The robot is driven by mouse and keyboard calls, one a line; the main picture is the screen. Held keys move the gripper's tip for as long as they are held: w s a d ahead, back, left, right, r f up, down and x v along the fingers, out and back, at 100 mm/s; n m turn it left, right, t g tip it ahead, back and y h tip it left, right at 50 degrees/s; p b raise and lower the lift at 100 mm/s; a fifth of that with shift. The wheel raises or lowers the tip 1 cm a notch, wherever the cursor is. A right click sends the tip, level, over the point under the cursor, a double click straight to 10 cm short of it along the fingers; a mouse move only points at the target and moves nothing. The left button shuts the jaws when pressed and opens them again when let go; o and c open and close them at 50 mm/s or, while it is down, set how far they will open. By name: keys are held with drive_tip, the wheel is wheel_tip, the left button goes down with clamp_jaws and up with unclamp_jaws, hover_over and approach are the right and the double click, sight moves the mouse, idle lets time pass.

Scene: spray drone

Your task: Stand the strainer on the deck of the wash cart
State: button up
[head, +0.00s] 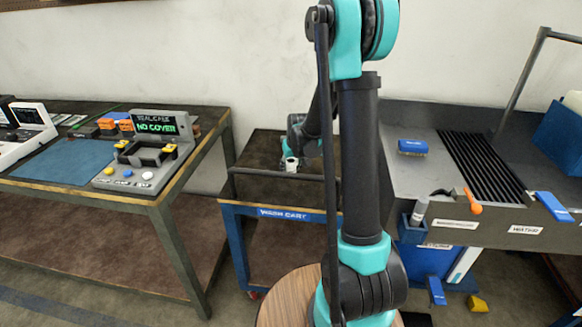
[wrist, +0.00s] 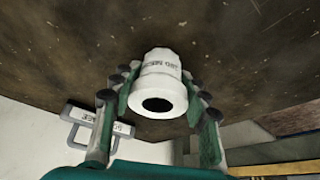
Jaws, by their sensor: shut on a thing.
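The strainer (wrist: 160,72) is a small white cylinder with a stepped body, a dark round opening at its near end and printed mesh lettering. My gripper (wrist: 158,88) is shut on it, with one finger on each side. In the head view the strainer (head: 291,165) shows as a small white piece under my gripper (head: 293,154), over the dark deck of the wash cart (head: 262,187). The wash cart has a blue front rail with a white label. I cannot tell whether the strainer touches the deck.
A bench (head: 180,196) at the left carries a blue mat (head: 68,163) and a grey fixture (head: 150,178) reading "NO COVER". A grey sink unit (head: 405,180) with a blue brush (head: 412,147) stands at the right. The cart deck around the strainer looks clear.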

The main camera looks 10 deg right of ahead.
drive_tip(key=shift+f, duration=0.1)
drive_tip(key=o, duration=1.1)
drive_tip(key=v, duration=1.2)
